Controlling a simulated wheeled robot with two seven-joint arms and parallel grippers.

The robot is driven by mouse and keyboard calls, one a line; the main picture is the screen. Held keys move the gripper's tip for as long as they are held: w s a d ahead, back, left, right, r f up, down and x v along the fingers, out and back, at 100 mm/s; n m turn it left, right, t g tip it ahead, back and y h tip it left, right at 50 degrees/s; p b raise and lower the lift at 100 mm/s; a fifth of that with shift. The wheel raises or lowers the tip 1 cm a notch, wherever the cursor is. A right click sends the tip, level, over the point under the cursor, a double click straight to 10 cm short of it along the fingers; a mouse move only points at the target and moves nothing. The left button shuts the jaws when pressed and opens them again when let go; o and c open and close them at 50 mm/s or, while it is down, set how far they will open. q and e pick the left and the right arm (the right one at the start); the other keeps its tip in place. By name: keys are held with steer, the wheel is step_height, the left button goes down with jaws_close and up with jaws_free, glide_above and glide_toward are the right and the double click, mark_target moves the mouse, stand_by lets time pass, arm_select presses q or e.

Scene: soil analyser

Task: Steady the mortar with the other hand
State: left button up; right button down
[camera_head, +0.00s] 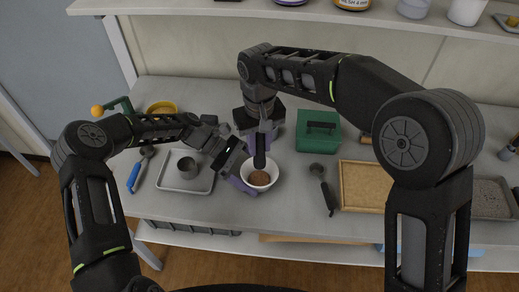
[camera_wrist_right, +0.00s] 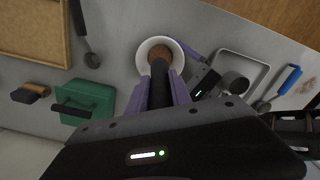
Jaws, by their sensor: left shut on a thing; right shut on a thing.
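The mortar (camera_head: 274,174) is a white bowl with brown soil (camera_head: 259,178) inside, standing on the table near the middle. It also shows in the right wrist view (camera_wrist_right: 142,50). My left gripper (camera_head: 243,182) is shut on the mortar's left side, with its purple fingers at the rim. My right gripper (camera_head: 262,138) is above the mortar and shut on a dark pestle (camera_head: 260,153). The pestle (camera_wrist_right: 158,84) points down into the bowl, its lower end at the soil. The gripper hides the pestle's upper part.
A metal tray (camera_head: 170,182) with a small cup (camera_head: 187,167) lies left, beside a blue-handled tool (camera_head: 134,177). A green box (camera_head: 318,137) stands behind right. A dark scoop (camera_head: 325,188) and a tan-bottomed tray (camera_head: 363,185) lie right. A shelf runs along the back.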

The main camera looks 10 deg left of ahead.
steer(key=shift+r, duration=0.2)
steer(key=shift+s+d+r, duration=0.1)
steer(key=shift+d+r, duration=0.1)
steer(key=shift+d, duration=0.05)
steer(key=s+d+r, duration=0.3)
steer(key=d, duration=0.3)
steer(key=shift+s+d+r, duration=0.25)
steer(key=shift+s+r, duration=0.05)
steer(key=shift+s, duration=0.05)
stand_by(0.3)
arm_select(q)
steer(key=o, duration=1.3)
